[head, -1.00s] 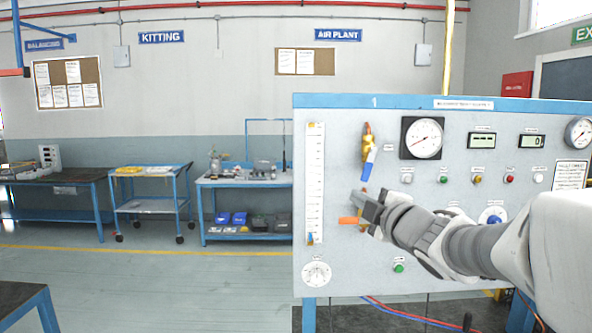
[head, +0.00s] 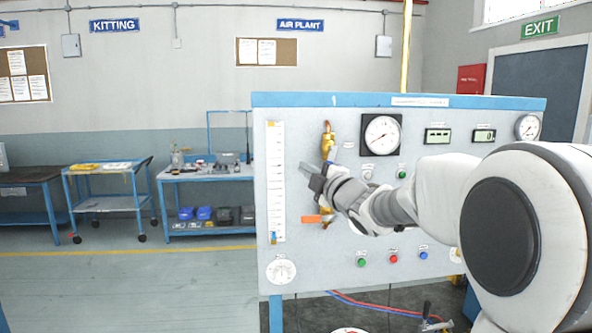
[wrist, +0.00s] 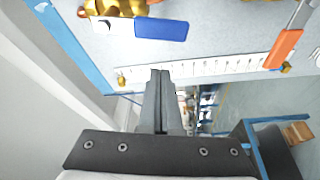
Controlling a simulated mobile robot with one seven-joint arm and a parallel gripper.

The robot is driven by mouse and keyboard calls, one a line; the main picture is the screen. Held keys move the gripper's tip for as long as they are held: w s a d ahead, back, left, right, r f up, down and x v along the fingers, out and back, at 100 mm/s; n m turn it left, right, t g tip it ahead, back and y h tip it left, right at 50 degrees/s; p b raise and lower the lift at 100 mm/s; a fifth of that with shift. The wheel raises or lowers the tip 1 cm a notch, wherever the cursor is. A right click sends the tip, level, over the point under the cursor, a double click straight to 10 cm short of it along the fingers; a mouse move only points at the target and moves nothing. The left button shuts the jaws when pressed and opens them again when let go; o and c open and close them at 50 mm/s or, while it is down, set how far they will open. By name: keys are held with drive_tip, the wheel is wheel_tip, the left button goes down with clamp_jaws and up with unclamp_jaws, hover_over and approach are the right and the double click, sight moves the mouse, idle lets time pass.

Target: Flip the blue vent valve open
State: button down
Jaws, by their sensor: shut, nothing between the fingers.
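The blue vent valve has a blue lever handle (wrist: 162,28) on a brass body (head: 327,140), high on the panel's left part. In the wrist view the handle extends right from the brass body, which is downward along the panel. In the head view the handle is hidden, apparently behind my gripper. My gripper (head: 318,174) is at the panel's left part, level with the lower part of this valve. In the wrist view its fingertips (wrist: 160,74) are closed together and empty, with a visible gap to the blue handle.
An orange lever (head: 313,219) on a second valve sticks out left below my gripper. A white scale strip (head: 277,180) runs beside the valves. Gauges (head: 382,135), displays and buttons fill the panel's right part. Open floor (head: 160,285) lies left of the panel.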

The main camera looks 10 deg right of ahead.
drive_tip(key=shift+s+d+f+p, duration=0.1)
drive_tip(key=shift+d+f+p, duration=0.1)
drive_tip(key=shift+d, duration=0.7)
drive_tip(key=shift+d+f+p, duration=0.15)
drive_tip(key=shift+d, duration=0.7)
drive_tip(key=shift+d+f+n+g+b, duration=0.2)
drive_tip(key=shift+d+n+g+b, duration=0.15)
drive_tip(key=shift+n+b, duration=0.35)
drive_tip(key=shift+d+f+n+g+b, duration=0.2)
drive_tip(key=shift+d+n+b, duration=0.25)
drive_tip(key=shift+n, duration=0.45)
drive_tip(key=shift+a, duration=0.1)
